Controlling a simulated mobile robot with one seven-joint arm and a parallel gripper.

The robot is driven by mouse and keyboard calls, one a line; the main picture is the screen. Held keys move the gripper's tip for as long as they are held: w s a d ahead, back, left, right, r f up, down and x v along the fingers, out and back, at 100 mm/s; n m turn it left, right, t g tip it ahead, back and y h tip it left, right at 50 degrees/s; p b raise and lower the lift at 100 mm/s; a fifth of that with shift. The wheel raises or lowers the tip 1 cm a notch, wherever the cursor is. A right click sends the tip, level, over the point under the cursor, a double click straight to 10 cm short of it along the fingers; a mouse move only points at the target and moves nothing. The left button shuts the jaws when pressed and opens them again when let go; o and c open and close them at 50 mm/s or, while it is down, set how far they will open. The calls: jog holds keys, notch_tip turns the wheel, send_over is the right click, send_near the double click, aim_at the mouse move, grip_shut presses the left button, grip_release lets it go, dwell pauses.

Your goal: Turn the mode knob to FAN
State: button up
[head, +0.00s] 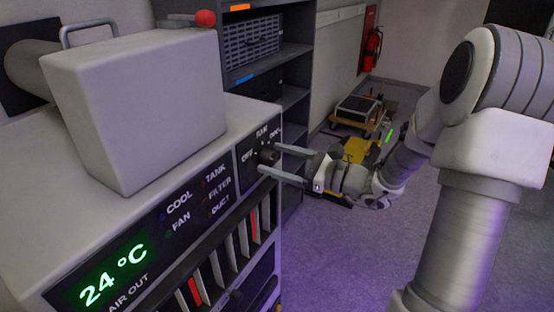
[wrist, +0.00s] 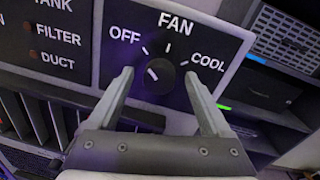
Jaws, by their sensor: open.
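The mode knob (wrist: 161,77) is a dark round knob on a black panel, with OFF at upper left, FAN at the top and COOL at upper right. Its pale mark lies on its left side, toward OFF rather than FAN. In the head view the knob (head: 268,155) sits at the right end of the unit's front. My gripper (wrist: 158,76) is open, with one finger on each side of the knob. Gaps show between fingers and knob in the wrist view. In the head view my gripper (head: 274,160) reaches the knob from the right; contact cannot be told.
The cooling unit (head: 75,165) carries a display reading 24 °C (head: 112,275) and indicator labels left of the knob. A grey shelf rack (head: 293,55) stands close behind the knob panel. A yellow cart (head: 357,150) and open floor lie beyond my arm.

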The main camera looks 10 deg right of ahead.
jog(key=shift+w+a, duration=0.1)
grip_shut()
dwell(0.4)
